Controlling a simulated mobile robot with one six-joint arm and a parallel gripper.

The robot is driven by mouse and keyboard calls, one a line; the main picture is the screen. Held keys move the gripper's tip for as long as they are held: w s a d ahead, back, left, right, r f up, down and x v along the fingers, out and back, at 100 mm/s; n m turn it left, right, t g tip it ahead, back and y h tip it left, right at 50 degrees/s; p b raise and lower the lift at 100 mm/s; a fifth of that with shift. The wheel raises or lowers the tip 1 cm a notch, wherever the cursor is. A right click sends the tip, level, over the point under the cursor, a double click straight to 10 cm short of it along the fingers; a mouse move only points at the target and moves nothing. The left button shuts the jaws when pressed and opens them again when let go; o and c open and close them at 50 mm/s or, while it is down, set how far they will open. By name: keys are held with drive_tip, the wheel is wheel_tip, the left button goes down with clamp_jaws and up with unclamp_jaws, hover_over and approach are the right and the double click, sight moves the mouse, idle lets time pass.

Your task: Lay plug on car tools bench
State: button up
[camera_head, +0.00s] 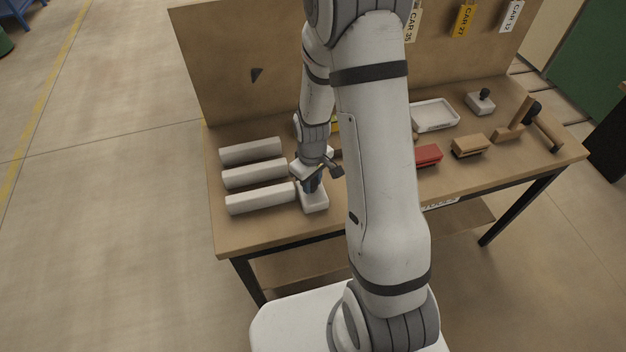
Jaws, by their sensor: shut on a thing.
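The car tools bench (275,236) is a brown wooden table with an upright back panel. My gripper (316,176) is low over its front left part, pointing down. It is shut on a small dark piece (312,186), which looks like the plug; the fingers hide part of it. The dark piece is at the top of a white block (314,203) near the front edge. I cannot tell whether the two are joined or only touching, or whether the block rests on the bench.
Three long pale bars (258,198) lie left of my gripper. To the right are a red block (428,156), a tan brush-like block (469,146), a white tray (435,115), a white block with a black knob (481,102) and wooden tools (522,118). My arm hides the bench's middle.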

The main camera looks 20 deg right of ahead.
drive_tip(key=o, duration=1)
drive_tip(key=shift+s+f, duration=0.1)
drive_tip(key=shift+c, duration=0.2)
wheel_tip(320, 180, up, 12)
drive_tip(key=b, duration=0.2)
drive_tip(key=s+r+m+t, duration=0.3)
drive_tip(key=s+r+m, duration=0.3)
drive_tip(key=s+r, duration=0.8)
drive_tip(key=shift+s, duration=0.85)
